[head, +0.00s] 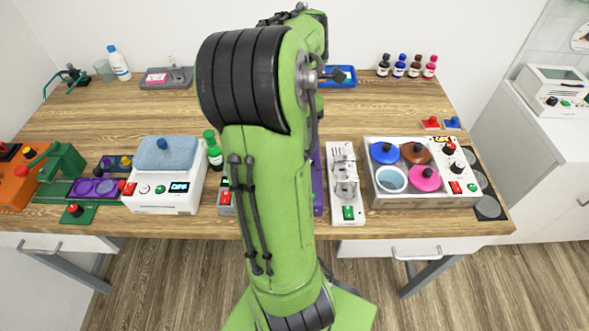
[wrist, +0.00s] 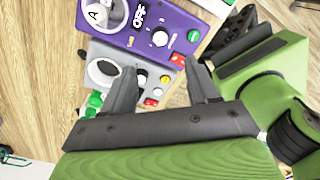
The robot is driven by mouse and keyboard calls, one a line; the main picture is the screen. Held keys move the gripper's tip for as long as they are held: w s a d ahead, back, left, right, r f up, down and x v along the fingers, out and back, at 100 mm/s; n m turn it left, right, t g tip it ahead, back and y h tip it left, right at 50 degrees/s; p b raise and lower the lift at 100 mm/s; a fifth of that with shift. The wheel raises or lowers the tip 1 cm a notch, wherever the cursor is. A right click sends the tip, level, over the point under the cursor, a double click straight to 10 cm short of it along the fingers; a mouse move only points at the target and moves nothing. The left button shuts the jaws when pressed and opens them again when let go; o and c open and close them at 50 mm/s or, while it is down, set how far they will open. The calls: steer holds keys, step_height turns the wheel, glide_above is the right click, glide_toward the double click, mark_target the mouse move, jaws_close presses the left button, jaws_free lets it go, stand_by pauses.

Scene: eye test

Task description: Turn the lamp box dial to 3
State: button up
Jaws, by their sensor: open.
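My gripper (wrist: 160,66) is open and empty in the wrist view, its two dark fingers apart in front of a grey box (wrist: 103,50). The grey box has a round white-and-black part, a pale dial (wrist: 141,77), and small red and yellow parts; the left finger covers some of it. Beside it is a purple box (wrist: 180,28) with an OFF display and a white dial (wrist: 160,39). No label shows which one is the lamp box, and I cannot read a dial setting. In the head view my arm hides my gripper and most of both boxes.
In the head view, a white device with a blue top (head: 165,155) and a green-capped bottle (head: 214,152) stand left of my arm. A white device (head: 343,185) and a box with coloured lids (head: 420,200) stand right. The wooden table (head: 130,110) has free room behind.

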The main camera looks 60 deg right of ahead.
step_height(320, 180, down, 13)
steer(key=shift+s+a+r+b, duration=0.15)
steer(key=shift+b, duration=1.1)
steer(key=c, duration=1)
steer(key=shift+c, duration=0.2)
